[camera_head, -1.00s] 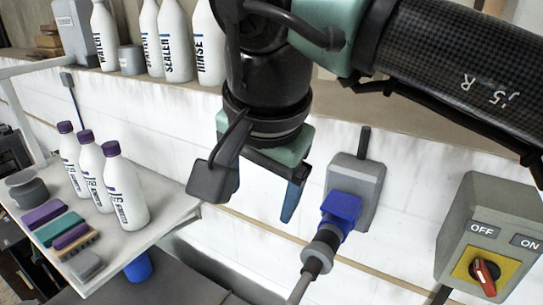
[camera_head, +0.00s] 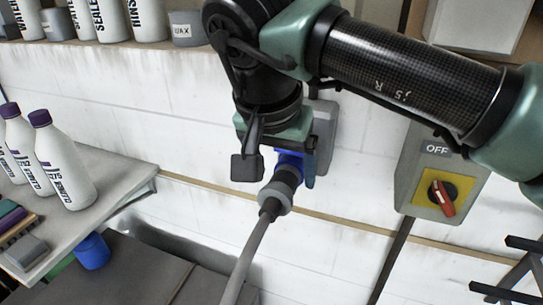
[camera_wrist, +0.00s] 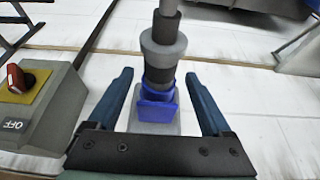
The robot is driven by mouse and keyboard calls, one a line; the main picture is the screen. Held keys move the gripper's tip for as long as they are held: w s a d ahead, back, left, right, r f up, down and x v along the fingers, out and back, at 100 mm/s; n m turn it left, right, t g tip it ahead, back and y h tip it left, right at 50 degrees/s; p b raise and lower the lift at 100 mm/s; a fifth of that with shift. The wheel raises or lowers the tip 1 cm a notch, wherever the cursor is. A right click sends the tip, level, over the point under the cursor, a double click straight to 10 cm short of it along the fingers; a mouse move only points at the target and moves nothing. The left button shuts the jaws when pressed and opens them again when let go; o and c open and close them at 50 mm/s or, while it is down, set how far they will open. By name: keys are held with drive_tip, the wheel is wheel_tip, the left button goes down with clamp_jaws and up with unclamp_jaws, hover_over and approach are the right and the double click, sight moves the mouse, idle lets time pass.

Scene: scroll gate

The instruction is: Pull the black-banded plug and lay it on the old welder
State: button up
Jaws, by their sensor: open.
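The plug (camera_head: 276,190) is grey with a black band and sits in a blue socket (camera_head: 289,161) on a grey wall box (camera_head: 324,135). A thick grey cable (camera_head: 246,255) hangs from it. My gripper (camera_wrist: 160,95) is open. In the wrist view its two blue fingers stand on either side of the blue socket and the plug (camera_wrist: 162,50), with gaps on both sides. In the head view my gripper is right at the socket and covers part of it. I cannot make out the old welder.
A switch box (camera_head: 437,185) with a red knob and an OFF label is on the wall to the right. A side table at left holds white bottles (camera_head: 62,160) with purple caps. A blue cup (camera_head: 92,251) is below the table. A shelf with more bottles runs along the top.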

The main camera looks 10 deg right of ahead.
drive_tip(key=shift+x, duration=0.75)
drive_tip(key=shift+c, duration=0.3)
clamp_jaws()
drive_tip(key=shift+s+a+b, duration=0.15)
drive_tip(key=shift+b, duration=0.15)
idle(0.5)
drive_tip(key=shift+s+a+r, duration=0.1)
drive_tip(key=shift+s, duration=0.15)
